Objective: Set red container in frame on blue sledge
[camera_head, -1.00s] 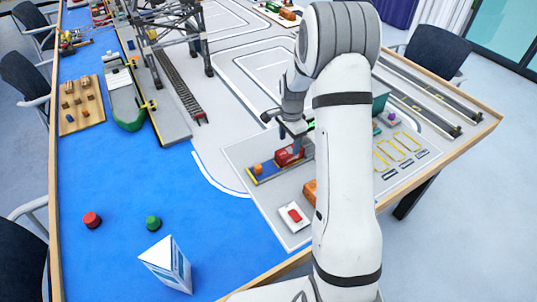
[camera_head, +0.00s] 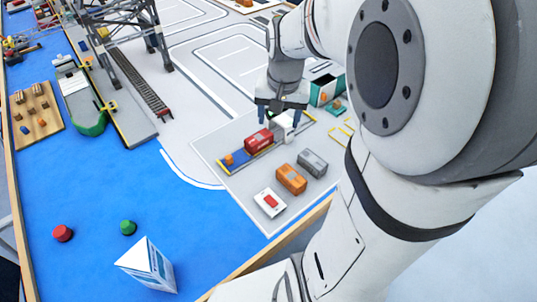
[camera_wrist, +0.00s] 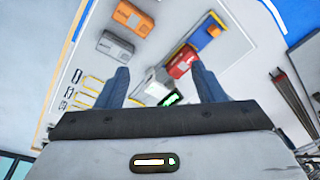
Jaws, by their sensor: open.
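The red container (camera_head: 258,140) stands at the middle of the blue sledge (camera_head: 239,161), which has yellow end markings and a small orange block at its left end. I cannot tell whether it sits squarely inside the frame. In the wrist view the red container (camera_wrist: 180,62) lies ahead of the fingers, beside the blue part of the sledge (camera_wrist: 203,40). My gripper (camera_head: 280,108) is open and empty, above and to the right of the red container, over a white block (camera_head: 284,128). The wrist view shows my gripper (camera_wrist: 161,78) with its fingers apart and the white block (camera_wrist: 152,84) between them.
An orange container (camera_head: 291,179), a grey container (camera_head: 312,162) and a white pad with a red top (camera_head: 269,202) stand in front of the sledge. A green open box (camera_head: 326,90) is behind right. A gantry crane (camera_head: 130,35) stands at the back left.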

